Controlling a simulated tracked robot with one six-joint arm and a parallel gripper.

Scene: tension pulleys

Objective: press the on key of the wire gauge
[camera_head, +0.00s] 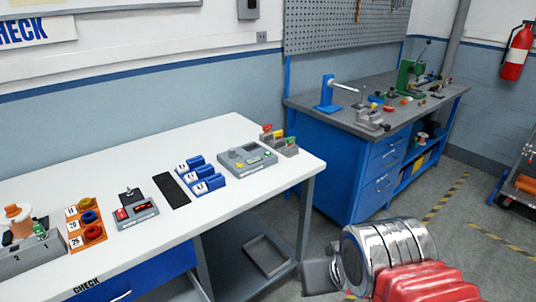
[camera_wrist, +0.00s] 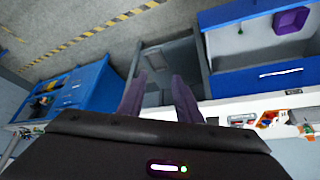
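A grey console (camera_head: 246,158) with a small screen and coloured keys, one green, lies toward the right end of the white table in the head view. A smaller grey device (camera_head: 136,213) with red parts and a dark upright piece sits nearer the middle. I cannot tell for certain which one is the wire gauge, and no key label is readable. My gripper (camera_wrist: 159,100) shows in the wrist view with its two dark purple fingers apart and nothing between them. It is away from the table top, with the floor and a low shelf behind it. The fingertips are not clear in the head view.
The white table (camera_head: 120,165) also bears blue blocks (camera_head: 203,180), a black mat (camera_head: 172,191), coloured spools (camera_head: 88,217) and a coloured-topped stand (camera_head: 279,140). A blue workbench (camera_head: 360,160) with tools stands behind right. A grey tray (camera_head: 267,255) lies on the low shelf.

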